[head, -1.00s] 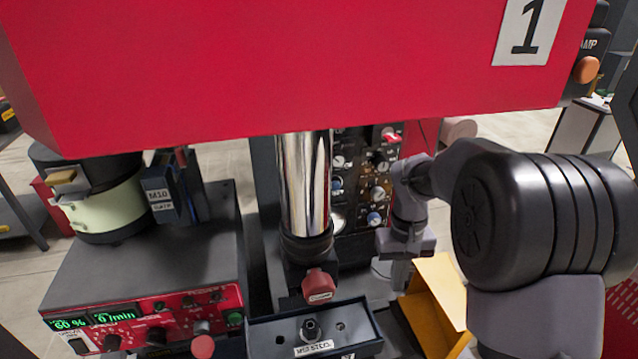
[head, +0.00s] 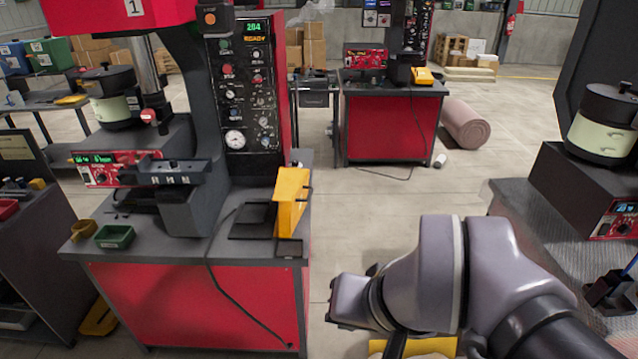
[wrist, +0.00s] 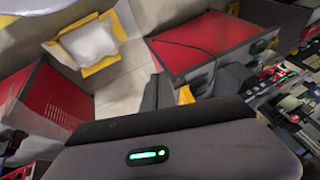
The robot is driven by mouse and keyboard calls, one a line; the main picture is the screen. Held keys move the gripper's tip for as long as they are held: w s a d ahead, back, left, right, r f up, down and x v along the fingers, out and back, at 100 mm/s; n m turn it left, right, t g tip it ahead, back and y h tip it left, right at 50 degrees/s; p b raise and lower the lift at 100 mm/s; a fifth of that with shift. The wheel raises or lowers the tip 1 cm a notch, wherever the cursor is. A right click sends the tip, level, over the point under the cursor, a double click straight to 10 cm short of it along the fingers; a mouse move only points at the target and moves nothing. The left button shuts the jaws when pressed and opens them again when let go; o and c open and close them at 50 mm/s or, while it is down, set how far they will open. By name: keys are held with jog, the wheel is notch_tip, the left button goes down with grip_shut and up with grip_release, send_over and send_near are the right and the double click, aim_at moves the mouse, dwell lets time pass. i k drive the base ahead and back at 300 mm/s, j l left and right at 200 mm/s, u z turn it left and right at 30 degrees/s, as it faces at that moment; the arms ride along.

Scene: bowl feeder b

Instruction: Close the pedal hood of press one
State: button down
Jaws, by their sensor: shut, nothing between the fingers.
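Press one is the red machine (head: 170,12) marked 1, at the left of the head view, on a red-fronted bench. Its yellow pedal hood (head: 291,200) stands raised at the bench's right front corner, beside a dark flat frame (head: 252,222). A little yellow, probably the hood, shows in the wrist view (wrist: 186,95). My arm reaches in from the lower right of the head view, its end low and apart from the hood. My gripper (wrist: 158,92) is shut and empty in the wrist view; its fingertips are hard to make out in the head view.
A green tray (head: 115,237) and a small tan bin (head: 83,229) sit at the bench's left front. A black cable hangs down its front. A yellow-edged item with a white top (wrist: 90,45) lies on the floor. Open floor lies right of the bench.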

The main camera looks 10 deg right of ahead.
aim_at(292, 185)
jog(key=k+l+u, duration=0.1)
jog(key=i+j, duration=0.2)
jog(key=j, duration=0.15)
jog(key=i+j, duration=0.25)
jog(key=j, duration=0.15)
jog(key=i+j, duration=0.2)
jog(key=j, duration=0.15)
jog(key=i+j, duration=0.25)
jog(key=j, duration=0.15)
jog(key=i+l, duration=0.8)
jog(key=i, duration=0.2)
